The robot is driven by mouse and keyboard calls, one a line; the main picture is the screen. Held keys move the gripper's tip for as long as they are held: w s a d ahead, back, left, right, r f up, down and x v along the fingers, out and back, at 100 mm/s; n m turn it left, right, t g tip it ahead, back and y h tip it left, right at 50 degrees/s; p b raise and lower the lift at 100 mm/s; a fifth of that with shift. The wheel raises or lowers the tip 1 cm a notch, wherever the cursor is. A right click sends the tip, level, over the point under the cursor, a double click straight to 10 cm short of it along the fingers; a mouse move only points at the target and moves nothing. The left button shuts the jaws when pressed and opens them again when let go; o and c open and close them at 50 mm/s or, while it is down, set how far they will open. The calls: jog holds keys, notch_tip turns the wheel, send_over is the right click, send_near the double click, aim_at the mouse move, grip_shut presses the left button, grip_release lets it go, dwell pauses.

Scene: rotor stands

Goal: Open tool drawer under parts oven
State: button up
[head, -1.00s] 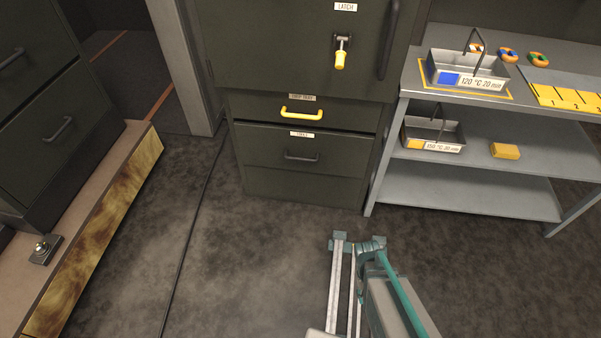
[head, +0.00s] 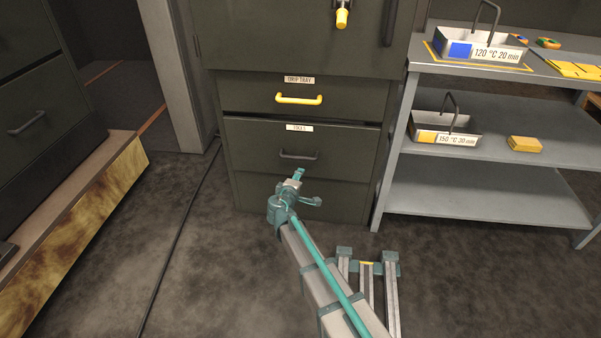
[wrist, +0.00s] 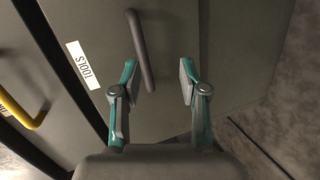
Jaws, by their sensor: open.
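The tool drawer (head: 260,149) is the middle dark green front under the oven, with a white label reading TOOLS in the wrist view (wrist: 82,65). It looks shut. Its dark bar handle (head: 299,155) shows in the head view, and in the wrist view the handle (wrist: 141,50) stands ahead of my gripper, nearer the left finger. My gripper (head: 304,186) is in front of and a little below the handle in the head view. In the wrist view my gripper (wrist: 158,78) has its fingers apart with nothing held; contact with the handle cannot be told.
The drip tray drawer (head: 240,92) with a yellow handle (head: 299,98) is directly above. A grey shelf rack (head: 480,204) with trays stands to the right. A bench with a drawer unit (head: 50,120) is at the left. The floor (head: 200,270) in front is mostly clear.

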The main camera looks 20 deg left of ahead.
aim_at(296, 158)
jog(key=w+a+n, duration=0.1)
jog(key=w, duration=0.2)
jog(key=w+a+y+b, duration=0.1)
jog(key=w+a, duration=0.1)
jog(key=w, duration=0.2)
jog(key=w+a+n+y+b, duration=0.1)
jog(key=w+a, duration=0.1)
jog(key=w, duration=0.2)
jog(key=shift+a+n+t, duration=0.2)
jog(key=shift+n+t, duration=0.1)
grip_shut()
